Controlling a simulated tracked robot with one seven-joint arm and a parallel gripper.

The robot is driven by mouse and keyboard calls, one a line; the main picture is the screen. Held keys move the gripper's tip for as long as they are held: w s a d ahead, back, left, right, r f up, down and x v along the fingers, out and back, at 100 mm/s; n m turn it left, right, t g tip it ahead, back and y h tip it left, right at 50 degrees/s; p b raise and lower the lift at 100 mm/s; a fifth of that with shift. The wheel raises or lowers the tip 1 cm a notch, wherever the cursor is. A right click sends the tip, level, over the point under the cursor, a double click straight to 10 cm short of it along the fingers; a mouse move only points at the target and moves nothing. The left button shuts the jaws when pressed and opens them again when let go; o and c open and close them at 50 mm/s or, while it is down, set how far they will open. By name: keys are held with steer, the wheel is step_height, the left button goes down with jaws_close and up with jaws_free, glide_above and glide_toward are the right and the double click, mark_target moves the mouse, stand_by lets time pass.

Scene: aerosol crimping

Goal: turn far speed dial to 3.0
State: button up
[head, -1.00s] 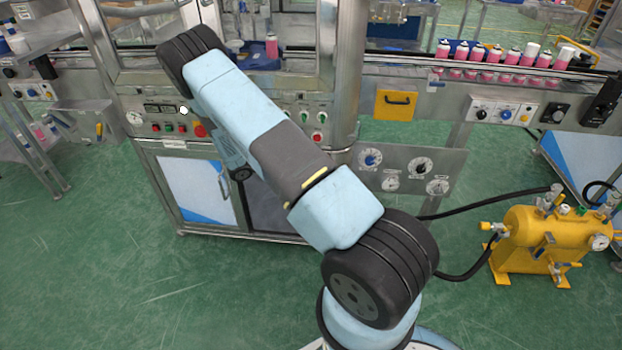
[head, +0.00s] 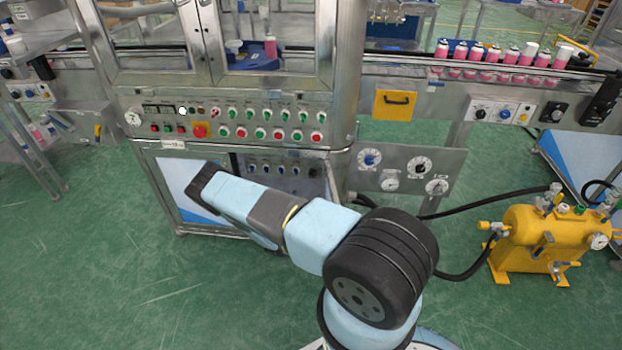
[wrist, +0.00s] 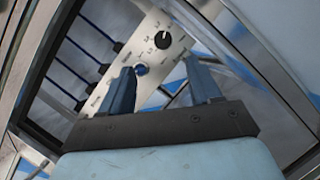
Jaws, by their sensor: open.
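In the wrist view, a black dial (wrist: 162,40) with a white pointer mark and a printed scale sits on a pale panel (wrist: 150,22). A small blue knob (wrist: 141,69) is below it. The labels are too small to read, so I cannot tell whether this is the far speed dial or its exact setting. My gripper (wrist: 160,72) is open and empty. Its two blue-grey fingers point toward the panel, with the blue knob between them in the picture and the dial beyond the tips. No contact shows. In the head view my arm hides the gripper.
In the head view, the machine has a button panel (head: 225,140) and a grey gauge panel (head: 405,192) with dials. A yellow tank (head: 535,240) stands right. Green floor is clear at left.

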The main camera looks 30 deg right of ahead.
mark_target(312, 175)
steer(key=shift+n+t+y, duration=0.3)
steer(key=shift+n+t, duration=0.1)
steer(key=x, duration=0.8)
steer(key=f+x, duration=0.1)
steer(key=x, duration=0.4)
steer(key=shift+w+d+f, duration=0.1)
steer(key=shift+d, duration=0.15)
steer(key=c, duration=1)
steer(key=shift+c, duration=0.2)
steer(key=shift+n, duration=0.3)
steer(key=n+t, duration=0.1)
steer(key=n, duration=0.1)
steer(key=n+t+y, duration=0.1)
steer(key=n, duration=0.2)
steer(key=shift+f+n+t+y, duration=0.15)
steer(key=shift+n+t+y, duration=0.15)
steer(key=shift+t, duration=0.1)
steer(key=shift+d+n+t+y, duration=0.2)
steer(key=shift+n+t+y, duration=0.5)
steer(key=shift+n, duration=1.1)
